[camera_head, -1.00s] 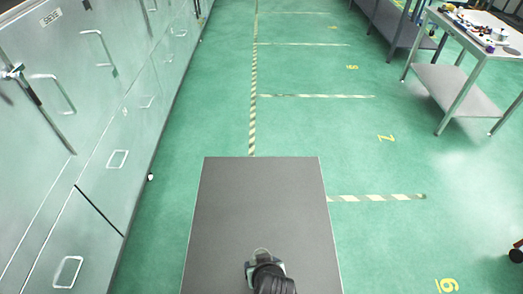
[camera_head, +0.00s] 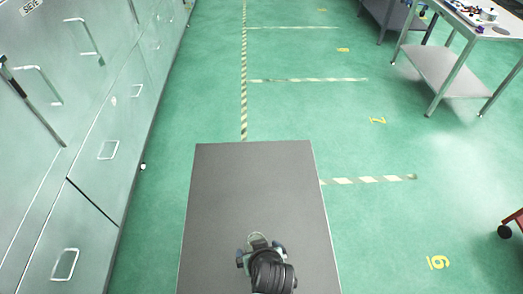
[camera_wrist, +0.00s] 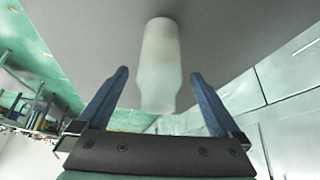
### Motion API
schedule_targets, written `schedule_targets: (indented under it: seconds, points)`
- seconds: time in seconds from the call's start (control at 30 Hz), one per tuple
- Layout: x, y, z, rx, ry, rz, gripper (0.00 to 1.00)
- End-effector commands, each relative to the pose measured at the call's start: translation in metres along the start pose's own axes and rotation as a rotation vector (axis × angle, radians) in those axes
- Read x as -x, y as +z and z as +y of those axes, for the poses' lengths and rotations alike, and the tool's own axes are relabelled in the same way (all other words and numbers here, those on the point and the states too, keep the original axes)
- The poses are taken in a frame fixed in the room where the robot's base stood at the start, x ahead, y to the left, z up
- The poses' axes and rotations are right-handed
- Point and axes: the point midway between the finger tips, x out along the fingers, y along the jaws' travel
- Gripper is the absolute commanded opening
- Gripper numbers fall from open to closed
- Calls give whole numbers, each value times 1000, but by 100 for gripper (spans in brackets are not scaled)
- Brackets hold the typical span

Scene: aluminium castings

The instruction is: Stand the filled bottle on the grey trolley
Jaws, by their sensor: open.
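The grey trolley (camera_head: 225,190) shows its flat top in the lower middle of the head view. The bottle (camera_wrist: 160,55) is pale and translucent; in the wrist view its one end meets the grey surface at the top of the picture, and it looks upright on it. My gripper (camera_wrist: 160,73) is open, with a blue finger on each side of the bottle and a gap to both. In the head view my gripper (camera_head: 261,250) is over the near middle part of the trolley top. There the bottle is only a faint pale outline, mostly hidden by my wrist.
The rest of the trolley top is bare. Steel cabinets with handles (camera_head: 70,130) line the left side. A steel table (camera_head: 480,30) with small objects stands at the back right. A red wheeled thing (camera_head: 513,220) is at the right edge. Green floor between is clear.

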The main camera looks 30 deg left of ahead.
Motion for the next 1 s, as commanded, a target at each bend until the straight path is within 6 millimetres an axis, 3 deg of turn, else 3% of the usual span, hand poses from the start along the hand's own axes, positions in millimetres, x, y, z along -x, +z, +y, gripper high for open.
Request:
schedule_targets:
  seconds: [0.4, 0.6, 0.87, 0.93, 1.0]
  points:
    - [71, 0, 1, -2, 2, 3, 100]
    - [84, 0, 0, -2, 1, 0, 100]
    - [86, 0, 0, -2, 1, 1, 100]
    - [88, -8, 3, -8, 11, 22, 100]
    - [95, -28, 11, -26, 40, 77, 100]
